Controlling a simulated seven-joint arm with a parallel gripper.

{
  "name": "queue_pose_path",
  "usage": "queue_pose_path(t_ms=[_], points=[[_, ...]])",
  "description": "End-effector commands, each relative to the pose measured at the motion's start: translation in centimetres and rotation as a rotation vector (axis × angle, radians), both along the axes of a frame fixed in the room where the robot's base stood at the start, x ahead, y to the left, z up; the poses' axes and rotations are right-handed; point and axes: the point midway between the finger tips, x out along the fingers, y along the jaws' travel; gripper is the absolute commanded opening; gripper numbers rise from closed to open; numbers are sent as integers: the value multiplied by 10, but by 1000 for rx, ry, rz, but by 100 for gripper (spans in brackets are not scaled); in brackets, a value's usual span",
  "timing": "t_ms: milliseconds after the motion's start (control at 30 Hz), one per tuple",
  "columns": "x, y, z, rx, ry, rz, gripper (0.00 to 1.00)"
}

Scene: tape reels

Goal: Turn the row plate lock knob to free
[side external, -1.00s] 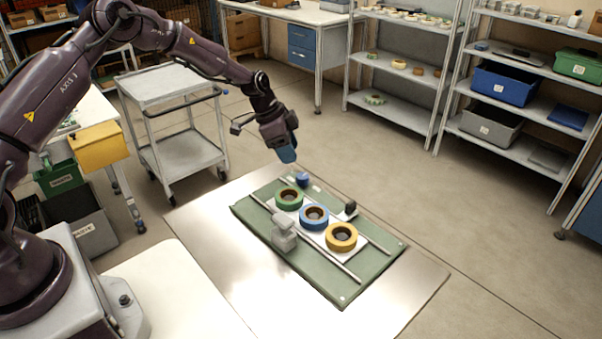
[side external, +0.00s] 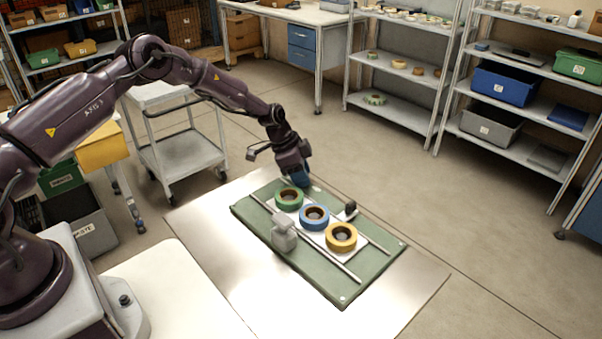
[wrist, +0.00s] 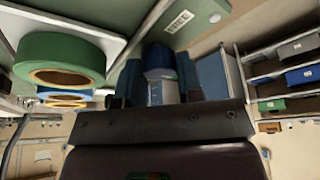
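The blue lock knob (wrist: 160,60) stands at the far end of the green board (side external: 330,288). In the wrist view it shows between my two finger pads, which lie on either side of it. My gripper (side external: 303,179) is down at the knob and hides it in the side view. The fingers (wrist: 160,80) look open, and I cannot tell whether they touch the knob. A label reading FREE (wrist: 178,22) is on the board beside the knob. A white row plate (side external: 361,251) carries a green reel (side external: 289,205), a blue reel (side external: 314,224) and a yellow reel (side external: 341,245).
Metal rails (side external: 343,268) run along both sides of the row. A grey block (side external: 284,236) stands at the near rail and a black knob (side external: 351,207) at the far one. The metal tabletop (side external: 205,230) around the board is clear. A grey cart (side external: 185,155) stands behind.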

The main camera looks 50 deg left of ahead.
Motion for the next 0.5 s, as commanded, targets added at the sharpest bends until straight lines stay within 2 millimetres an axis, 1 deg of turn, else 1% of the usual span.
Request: queue_pose_path(t_ms=[267,500], points=[[0,0,1,1,-1,23,10],[0,0,1,2,0,137,10]])
